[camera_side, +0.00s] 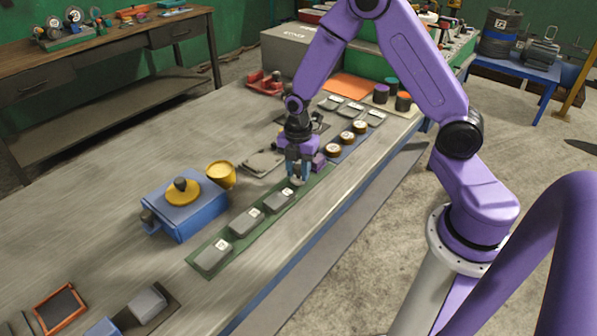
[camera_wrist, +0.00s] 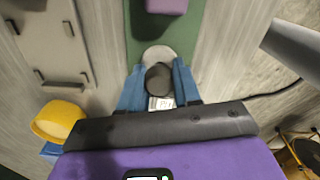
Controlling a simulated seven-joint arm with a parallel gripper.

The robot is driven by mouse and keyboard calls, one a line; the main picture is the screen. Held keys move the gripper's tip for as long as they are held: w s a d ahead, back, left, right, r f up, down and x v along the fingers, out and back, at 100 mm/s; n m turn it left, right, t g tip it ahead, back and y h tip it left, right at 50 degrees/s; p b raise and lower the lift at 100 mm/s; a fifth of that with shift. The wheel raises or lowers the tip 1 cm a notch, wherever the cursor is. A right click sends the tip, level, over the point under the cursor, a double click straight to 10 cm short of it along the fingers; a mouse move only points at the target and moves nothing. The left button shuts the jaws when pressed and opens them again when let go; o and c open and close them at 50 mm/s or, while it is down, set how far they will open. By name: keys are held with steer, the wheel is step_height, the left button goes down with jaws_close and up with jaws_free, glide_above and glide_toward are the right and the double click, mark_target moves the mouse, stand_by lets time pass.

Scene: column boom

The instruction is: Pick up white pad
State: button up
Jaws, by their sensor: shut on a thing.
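The white pad is a pale round disc with a dark knob and a white label, seen in the wrist view (camera_wrist: 158,54). In the side view only a small pale part of the white pad (camera_side: 297,181) shows below the fingers. My gripper (camera_side: 298,172) points down over the green mat (camera_side: 215,243). Its blue fingers, also in the wrist view (camera_wrist: 158,82), stand on both sides of the dark knob and are shut on it. The fingers hide part of the pad. I cannot tell whether the pad touches the mat.
Several grey blocks (camera_side: 247,221) line the mat toward the front. A purple block (camera_side: 318,160) sits just behind my gripper. A yellow cup (camera_side: 221,174) and a blue box (camera_side: 186,207) stand to the left, beside a grey fixture (camera_side: 262,163). Round brown pieces (camera_side: 346,138) stand behind.

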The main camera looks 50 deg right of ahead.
steer(key=shift+r, duration=0.45)
steer(key=s+r, duration=1.1)
steer(key=s, duration=0.3)
steer(key=shift+a+r, duration=0.3)
steer(key=shift+a, duration=0.05)
